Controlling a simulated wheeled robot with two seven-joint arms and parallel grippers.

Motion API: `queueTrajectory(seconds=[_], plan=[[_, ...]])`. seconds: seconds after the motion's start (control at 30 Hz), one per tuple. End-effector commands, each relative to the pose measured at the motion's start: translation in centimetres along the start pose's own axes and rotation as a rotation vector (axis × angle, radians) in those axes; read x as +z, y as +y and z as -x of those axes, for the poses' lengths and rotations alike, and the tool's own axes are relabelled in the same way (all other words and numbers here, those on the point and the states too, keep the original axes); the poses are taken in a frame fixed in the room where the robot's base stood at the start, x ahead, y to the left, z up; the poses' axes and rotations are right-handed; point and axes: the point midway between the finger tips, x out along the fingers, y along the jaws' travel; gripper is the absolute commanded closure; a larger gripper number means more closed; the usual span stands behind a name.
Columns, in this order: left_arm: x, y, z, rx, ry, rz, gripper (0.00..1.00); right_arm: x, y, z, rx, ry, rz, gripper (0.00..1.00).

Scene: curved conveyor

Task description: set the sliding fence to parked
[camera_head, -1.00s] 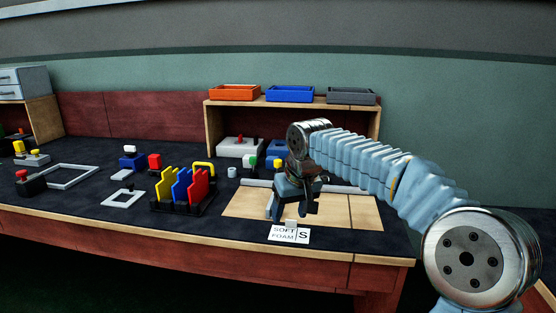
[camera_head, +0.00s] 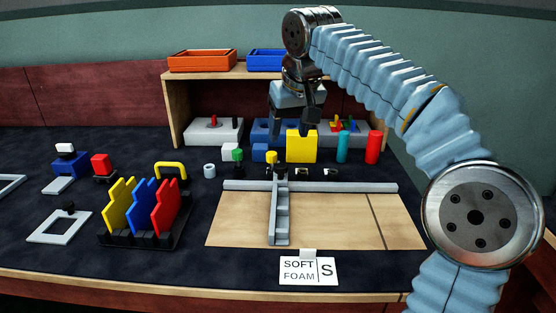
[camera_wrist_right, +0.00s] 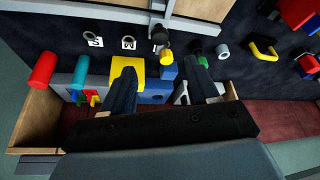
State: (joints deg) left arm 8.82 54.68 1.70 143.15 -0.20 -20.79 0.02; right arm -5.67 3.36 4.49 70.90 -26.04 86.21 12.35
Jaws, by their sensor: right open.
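The sliding fence (camera_head: 281,220) is a grey stepped bar. It stands across the pale wooden board (camera_head: 345,222), left of its middle, and meets the long grey rail (camera_head: 360,187) at the back. A yellow-topped knob (camera_head: 271,158) stands just behind that junction; the wrist view shows a yellow piece (camera_wrist_right: 166,57) there. My right gripper (camera_head: 293,122) is open and empty, raised behind the rail near the yellow block (camera_head: 302,147). Its spread fingers also show in the right wrist view (camera_wrist_right: 160,66), pointing towards the rail. My left gripper is out of view.
A card (camera_head: 308,271) reading "SOFT FOAM S" stands before the board. Small S (camera_wrist_right: 95,39) and M (camera_wrist_right: 128,42) labels lie behind the rail. A black rack (camera_head: 150,235) with coloured plates is left. A wooden shelf (camera_head: 178,108) and red cylinder (camera_head: 373,147) are behind.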

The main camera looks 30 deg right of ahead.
Motion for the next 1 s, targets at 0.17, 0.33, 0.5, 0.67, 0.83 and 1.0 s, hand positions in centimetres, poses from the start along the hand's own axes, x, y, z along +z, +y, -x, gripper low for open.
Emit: queueTrajectory(seconds=[0.17, 0.33, 0.5, 0.67, 0.83, 1.0], plan=[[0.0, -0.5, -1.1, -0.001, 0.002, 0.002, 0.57, 0.2, 0.0, -4.6, 0.002, -0.005, 0.000, 0.40], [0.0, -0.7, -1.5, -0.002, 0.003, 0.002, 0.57, 0.1, 0.0, -8.2, 0.002, -0.004, -0.001, 0.40], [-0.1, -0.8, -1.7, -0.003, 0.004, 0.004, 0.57, 0.1, 0.0, -10.6, 0.001, -0.002, -0.001, 0.40], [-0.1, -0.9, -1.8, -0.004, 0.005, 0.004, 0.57, 0.1, 0.0, -11.5, 0.001, -0.001, -0.001, 0.40], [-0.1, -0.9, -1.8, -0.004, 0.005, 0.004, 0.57, 0.0, 0.0, -11.6, 0.000, -0.001, -0.001, 0.40], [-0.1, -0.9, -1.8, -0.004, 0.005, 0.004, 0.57, 0.0, 0.0, -11.5, 0.000, 0.000, -0.001, 0.53]])
